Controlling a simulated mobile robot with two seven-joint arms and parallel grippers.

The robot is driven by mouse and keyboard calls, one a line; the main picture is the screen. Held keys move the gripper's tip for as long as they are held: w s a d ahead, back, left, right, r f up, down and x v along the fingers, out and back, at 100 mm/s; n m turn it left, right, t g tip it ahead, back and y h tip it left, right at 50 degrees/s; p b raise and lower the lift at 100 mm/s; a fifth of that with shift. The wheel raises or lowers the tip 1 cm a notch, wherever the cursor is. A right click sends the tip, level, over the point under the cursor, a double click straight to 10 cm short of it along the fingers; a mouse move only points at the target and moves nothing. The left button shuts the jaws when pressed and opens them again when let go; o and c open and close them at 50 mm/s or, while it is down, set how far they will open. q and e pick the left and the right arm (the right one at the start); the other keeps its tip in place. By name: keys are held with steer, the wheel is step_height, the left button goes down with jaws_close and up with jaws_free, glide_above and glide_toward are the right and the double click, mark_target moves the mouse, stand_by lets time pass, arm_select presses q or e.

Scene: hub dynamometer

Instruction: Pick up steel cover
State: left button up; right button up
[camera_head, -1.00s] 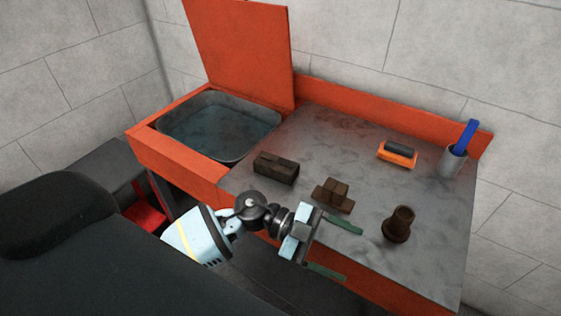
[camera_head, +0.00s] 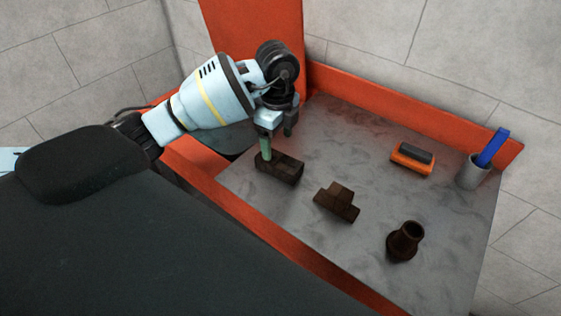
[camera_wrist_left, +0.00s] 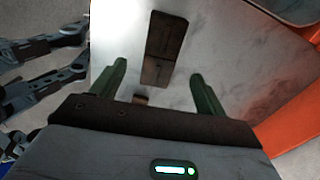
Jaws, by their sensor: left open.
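Which piece is the steel cover I cannot tell for sure; a dark brown rectangular block (camera_head: 281,168) lies on the grey worktop, nearest my left gripper. My left gripper (camera_head: 277,144) points down at this block, open, with one green finger in front of it. In the left wrist view the block (camera_wrist_left: 163,46) shows lengthwise between the two spread green fingers, with nothing held. A dark stepped block (camera_head: 337,201) lies to its right. A dark flanged cylinder (camera_head: 405,240) stands farther right. My right gripper is not in view.
An orange-and-black brush-like tool (camera_head: 412,158) and a grey cup (camera_head: 472,171) with a blue handle stand at the back right. An orange rim (camera_head: 400,127) runs along the worktop's back. My arm covers most of the basin at left.

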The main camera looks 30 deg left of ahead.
mark_target(279, 158)
arm_select(q)
steer(key=shift+w+f, duration=0.1)
steer(key=shift+f, duration=1.15)
steer(key=shift+d+f, duration=0.1)
steer(key=shift+f, duration=2.45)
steer(key=shift+c, duration=0.3)
steer(key=c, duration=1.2)
steer(key=shift+c, duration=0.4)
steer(key=shift+r, duration=0.15)
